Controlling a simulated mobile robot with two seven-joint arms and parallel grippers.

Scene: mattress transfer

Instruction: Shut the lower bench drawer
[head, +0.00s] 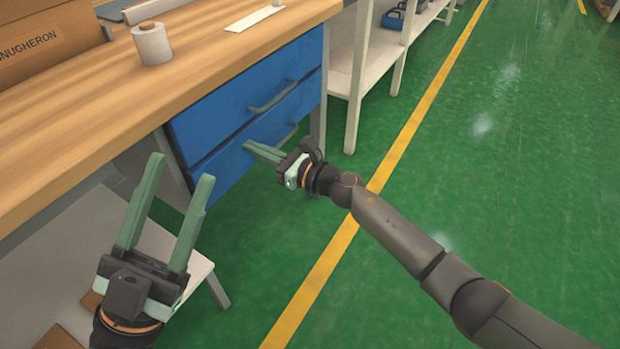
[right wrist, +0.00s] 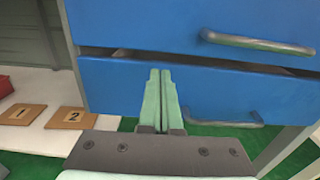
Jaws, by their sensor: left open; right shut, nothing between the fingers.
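The lower bench drawer (head: 225,165) has a blue front below the upper blue drawer (head: 245,102). In the right wrist view the lower drawer (right wrist: 225,95) shows a dark gap along its top edge, so it looks slightly open. Its grey handle (right wrist: 225,120) is low on the front, right of my fingers. My right gripper (head: 247,146) is shut and empty, its fingertips at the lower drawer's front; in the right wrist view the tips (right wrist: 160,73) overlap the front, and I cannot tell whether they touch. My left gripper (head: 180,168) is open and empty near the bench's front edge.
The wooden benchtop (head: 90,120) holds a white roll (head: 152,45) and a cardboard box (head: 45,38). A white lower shelf (head: 90,235) is beneath. A white rack (head: 360,60) stands beyond the drawers. The green floor (head: 500,170) at right is clear.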

